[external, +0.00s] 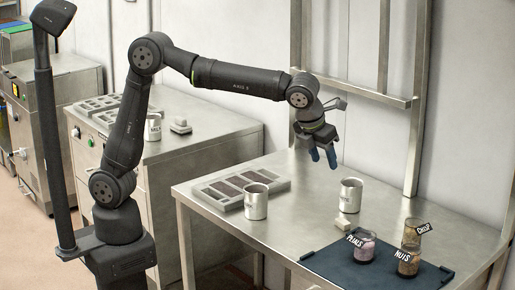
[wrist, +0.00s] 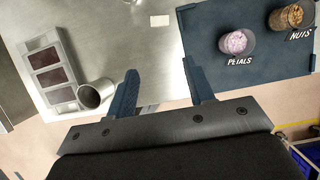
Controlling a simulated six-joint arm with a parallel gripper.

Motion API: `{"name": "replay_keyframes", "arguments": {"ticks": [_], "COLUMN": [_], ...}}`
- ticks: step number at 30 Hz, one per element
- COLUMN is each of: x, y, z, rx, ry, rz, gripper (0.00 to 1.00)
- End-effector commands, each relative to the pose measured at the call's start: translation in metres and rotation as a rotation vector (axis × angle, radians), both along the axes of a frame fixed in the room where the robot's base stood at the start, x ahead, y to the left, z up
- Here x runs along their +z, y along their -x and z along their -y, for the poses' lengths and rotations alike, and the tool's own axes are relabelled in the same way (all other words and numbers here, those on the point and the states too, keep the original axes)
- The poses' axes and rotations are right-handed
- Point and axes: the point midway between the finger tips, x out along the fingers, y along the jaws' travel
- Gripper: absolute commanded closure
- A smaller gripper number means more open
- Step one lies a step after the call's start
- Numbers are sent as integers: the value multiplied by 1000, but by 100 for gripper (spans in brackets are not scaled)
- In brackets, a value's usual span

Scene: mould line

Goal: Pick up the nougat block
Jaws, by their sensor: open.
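The nougat block appears to be the small cream block (external: 342,224) lying on the steel table, between a metal mug and the dark mat. In the wrist view a pale block (wrist: 160,20) lies near the top edge, on bare steel. My gripper (external: 323,160) hangs above the table with its blue fingers pointing down, behind the block and clear of it. In the wrist view the two fingers of my gripper (wrist: 159,66) are spread apart with nothing between them, and the block is beyond their tips.
A metal mug (external: 350,196) stands just behind the block. Another mug (external: 256,202) stands beside a chocolate mould (external: 212,201). The dark mat (external: 325,262) carries labelled jars of petals (external: 364,250) and nuts (external: 408,264), with another jar (external: 412,232) behind. Steel under my gripper is clear.

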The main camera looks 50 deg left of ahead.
Motion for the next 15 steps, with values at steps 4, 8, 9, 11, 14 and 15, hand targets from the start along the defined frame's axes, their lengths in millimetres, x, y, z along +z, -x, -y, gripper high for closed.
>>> {"name": "replay_keyframes", "arguments": {"ticks": [4, 8, 9, 11, 14, 15], "x": [-1, -14, -20, -29, -42, -46], "y": [-2, -17, -24, -38, -61, -70], "z": [-1, -11, -16, -24, -38, -43], "rx": [15, 168, 252, 407, 686, 793], "ry": [6, 78, 117, 187, 307, 351], "rz": [-8, -85, -128, -204, -341, -394], "gripper": [52, 52, 52, 52, 52, 52]}}
